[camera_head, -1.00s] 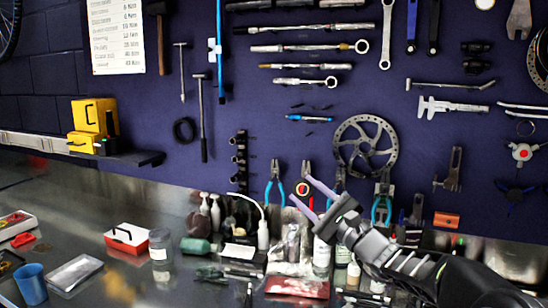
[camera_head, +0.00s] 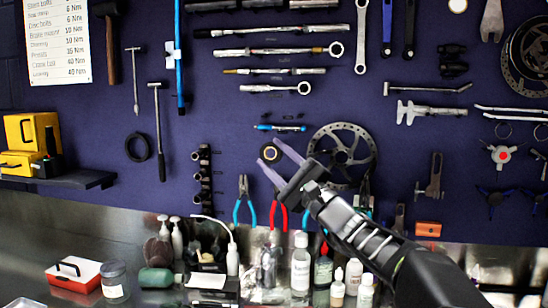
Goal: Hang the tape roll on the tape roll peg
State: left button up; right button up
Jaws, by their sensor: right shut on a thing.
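My right gripper (camera_head: 268,150) shows at the centre of the view, raised in front of the tool board. Its pale purple fingers are shut on the tape roll (camera_head: 269,153), a small dark ring with a light core, seen nearly end-on between the fingertips. The roll is held up left of the brake disc (camera_head: 316,139) and above the pliers. I cannot make out the tape roll peg; it may be hidden or too small to tell. My left gripper is not in view.
The purple board (camera_head: 220,130) carries wrenches, a blue pen-like tool (camera_head: 280,127) and pliers (camera_head: 243,200). A black ring (camera_head: 138,147) hangs at left. Several bottles (camera_head: 300,265) and a red-white box (camera_head: 76,272) stand on the bench. A yellow case (camera_head: 30,130) sits on a shelf.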

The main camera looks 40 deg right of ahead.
jog(key=w+d+p, duration=0.5)
jog(key=d+p, duration=0.1)
jog(key=shift+d+f, duration=0.2)
jog(key=shift+f, duration=0.25)
dwell(0.6)
dwell(0.5)
jog(key=o, duration=1.4)
